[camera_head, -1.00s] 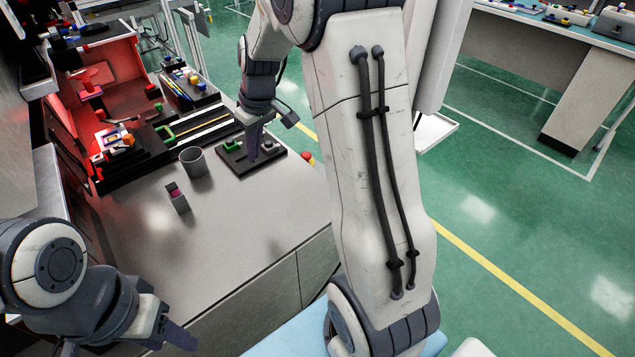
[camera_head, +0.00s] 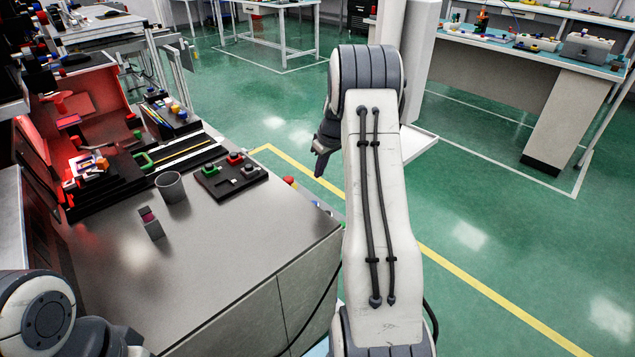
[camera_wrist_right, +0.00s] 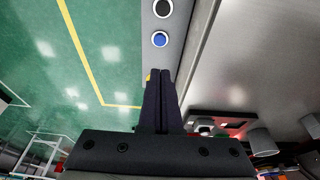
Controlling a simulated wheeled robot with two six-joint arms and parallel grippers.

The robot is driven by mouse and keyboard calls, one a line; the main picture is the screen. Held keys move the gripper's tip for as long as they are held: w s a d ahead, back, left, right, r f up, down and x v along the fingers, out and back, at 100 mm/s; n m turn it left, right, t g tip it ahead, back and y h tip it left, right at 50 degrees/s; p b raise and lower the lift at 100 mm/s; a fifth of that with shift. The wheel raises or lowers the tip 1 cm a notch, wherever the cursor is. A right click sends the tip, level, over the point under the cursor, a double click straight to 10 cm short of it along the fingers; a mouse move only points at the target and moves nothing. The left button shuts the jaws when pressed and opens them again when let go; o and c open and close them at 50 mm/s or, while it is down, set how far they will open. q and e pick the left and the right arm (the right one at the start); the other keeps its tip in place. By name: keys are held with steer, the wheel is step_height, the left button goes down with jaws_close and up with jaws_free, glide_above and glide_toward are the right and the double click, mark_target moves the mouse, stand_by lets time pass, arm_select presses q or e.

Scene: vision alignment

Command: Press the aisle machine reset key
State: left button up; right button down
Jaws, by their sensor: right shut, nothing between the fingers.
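In the right wrist view a grey strip along the bench edge carries a blue round button (camera_wrist_right: 160,39) and a black round button with a pale ring (camera_wrist_right: 162,8). I cannot read any label on them. My right gripper (camera_wrist_right: 160,74) is shut and empty, with its fingertips short of the blue button in the picture; touching is not seen. In the head view my right gripper (camera_head: 320,165) points down on the aisle side of the bench. A red button (camera_head: 289,181) shows at the bench's aisle edge. My left arm is at bottom left, its fingers out of frame.
A black control block (camera_head: 232,178) with red, green and grey knobs stands on the metal bench top (camera_head: 220,245). A grey cup (camera_head: 170,187) and a small grey box (camera_head: 151,224) stand nearby. The green aisle floor (camera_head: 470,235) beside the bench is open.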

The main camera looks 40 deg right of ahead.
steer(key=b, duration=0.1)
glide_toward(315, 203)
steer(key=x, duration=0.5)
steer(key=shift+w+a+f, duration=0.15)
steer(key=shift+w+a, duration=0.15)
steer(key=shift+w, duration=0.15)
steer(key=shift+f, duration=0.6)
steer(key=shift+f, duration=0.1)
steer(key=shift+f+b, duration=0.8)
steer(key=shift+b, duration=0.1)
steer(key=shift+s+a+f, duration=0.1)
steer(key=shift+f, duration=0.05)
step_height(315, 203, up, 5)
steer(key=p, duration=0.3)
steer(key=shift+f, duration=0.1)
steer(key=v, duration=1)
steer(key=shift+w+d, duration=0.2)
steer(key=shift+w, duration=0.05)
